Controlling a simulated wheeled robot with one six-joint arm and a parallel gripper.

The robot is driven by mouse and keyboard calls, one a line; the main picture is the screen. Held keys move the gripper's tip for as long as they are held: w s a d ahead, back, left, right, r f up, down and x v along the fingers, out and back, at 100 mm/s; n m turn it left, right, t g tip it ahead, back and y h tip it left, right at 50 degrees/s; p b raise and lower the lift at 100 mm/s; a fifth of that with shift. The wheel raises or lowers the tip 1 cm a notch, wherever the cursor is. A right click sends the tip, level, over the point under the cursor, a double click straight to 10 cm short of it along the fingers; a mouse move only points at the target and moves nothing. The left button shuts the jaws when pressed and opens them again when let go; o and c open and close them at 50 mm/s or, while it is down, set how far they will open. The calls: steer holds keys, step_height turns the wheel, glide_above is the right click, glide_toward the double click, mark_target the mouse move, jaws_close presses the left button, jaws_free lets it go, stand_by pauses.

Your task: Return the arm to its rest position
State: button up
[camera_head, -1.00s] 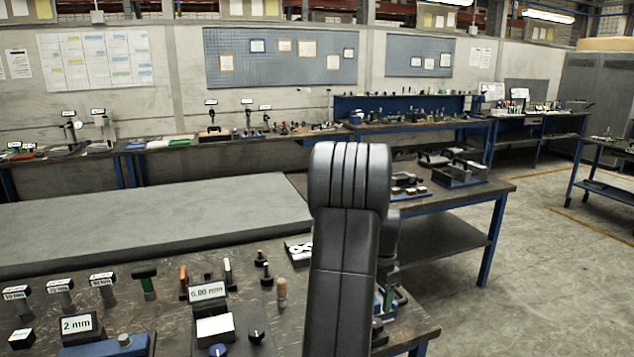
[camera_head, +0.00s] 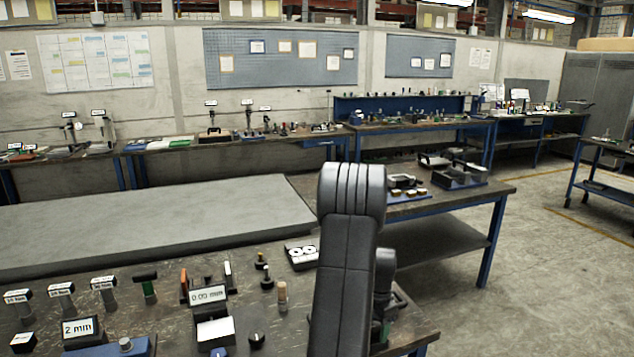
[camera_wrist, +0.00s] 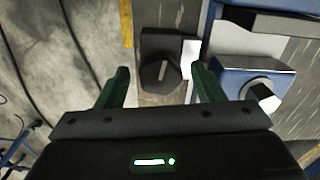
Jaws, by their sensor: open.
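My gripper (camera_wrist: 160,85) shows in the wrist view with its two green fingers spread apart and nothing between them. Beyond the fingertips is a black knob (camera_wrist: 160,74) with a white line, on a dark block at the bench edge. My dark arm (camera_head: 348,250) stands in the middle of the head view and hides part of the bench behind it. The gripper itself is hidden in the head view.
The near bench holds a display reading 0.00 mm (camera_head: 208,294), a 2 mm block (camera_head: 80,328), labelled posts and small knobs. A large grey slab (camera_head: 150,222) lies behind them. Trays (camera_head: 455,172) sit at the bench's right end. Open floor (camera_head: 560,260) lies right.

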steer(key=n+p, duration=0.2)
steer(key=n, duration=0.1)
steer(key=n+p, duration=0.2)
steer(key=shift+r, duration=0.35)
steer(key=shift+w+r+n+b, duration=0.1)
steer(key=shift+r+n+b, duration=0.2)
steer(key=shift+b, duration=0.1)
step_height(320, 180, up, 13)
steer(key=b, duration=0.2)
